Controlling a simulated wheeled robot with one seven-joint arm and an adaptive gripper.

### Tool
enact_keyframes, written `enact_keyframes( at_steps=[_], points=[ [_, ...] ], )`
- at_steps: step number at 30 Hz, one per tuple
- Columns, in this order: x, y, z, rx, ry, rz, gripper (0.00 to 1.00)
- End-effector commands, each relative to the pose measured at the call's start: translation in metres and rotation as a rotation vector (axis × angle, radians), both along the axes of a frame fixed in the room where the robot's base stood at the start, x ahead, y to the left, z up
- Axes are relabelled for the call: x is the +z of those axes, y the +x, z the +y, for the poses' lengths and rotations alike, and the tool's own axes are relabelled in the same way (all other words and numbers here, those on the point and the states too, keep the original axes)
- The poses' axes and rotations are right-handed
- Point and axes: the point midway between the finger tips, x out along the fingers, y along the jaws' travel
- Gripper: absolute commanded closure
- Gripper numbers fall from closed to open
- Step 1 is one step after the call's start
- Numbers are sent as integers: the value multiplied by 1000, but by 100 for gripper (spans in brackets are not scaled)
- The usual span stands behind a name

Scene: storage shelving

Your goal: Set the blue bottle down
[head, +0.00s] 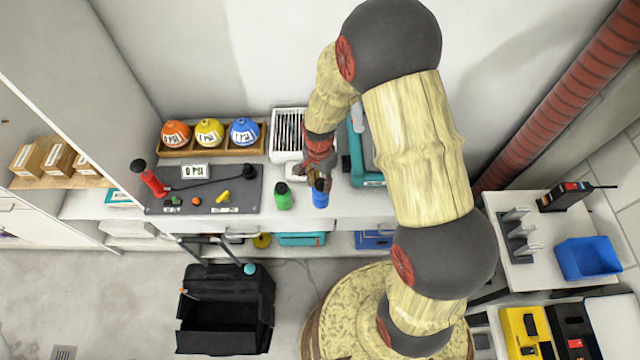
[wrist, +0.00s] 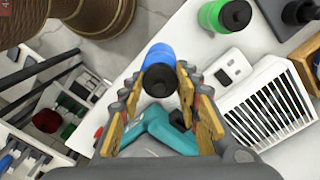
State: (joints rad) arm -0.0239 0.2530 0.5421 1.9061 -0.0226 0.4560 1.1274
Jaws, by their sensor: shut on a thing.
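The blue bottle (head: 320,198) with a dark cap is at the front part of the white counter, just right of the green bottle (head: 283,198). My gripper (head: 319,178) is above it, reaching down from behind. In the wrist view, the blue bottle (wrist: 158,56) sits between the fingertips of my gripper (wrist: 158,86), which are shut on it near its dark cap. I cannot tell whether its base touches the counter. The green bottle (wrist: 213,15) stands apart from it in the wrist view.
A white slatted crate (head: 290,125) stands behind the bottles, and a teal object (head: 357,160) is to the right. A grey panel (head: 205,190) with a red handle lies left. The counter's front edge (head: 350,224) is close to the blue bottle.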

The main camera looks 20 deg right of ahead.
Motion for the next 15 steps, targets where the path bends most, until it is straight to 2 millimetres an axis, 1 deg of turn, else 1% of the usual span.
enact_keyframes(
  at_steps=[1, 3, 6, 11, 13, 15],
  points=[
    [-8, 7, -1, 0, 0, 0, 100],
    [-16, 13, -3, 0, 0, -1, 100],
    [-22, 20, -4, 1, 0, -2, 100],
    [-28, 24, -5, 1, 0, -2, 100],
    [-34, 29, -6, 0, 0, -2, 100],
    [-45, 26, -6, 1, 0, 1, 100]
  ],
)
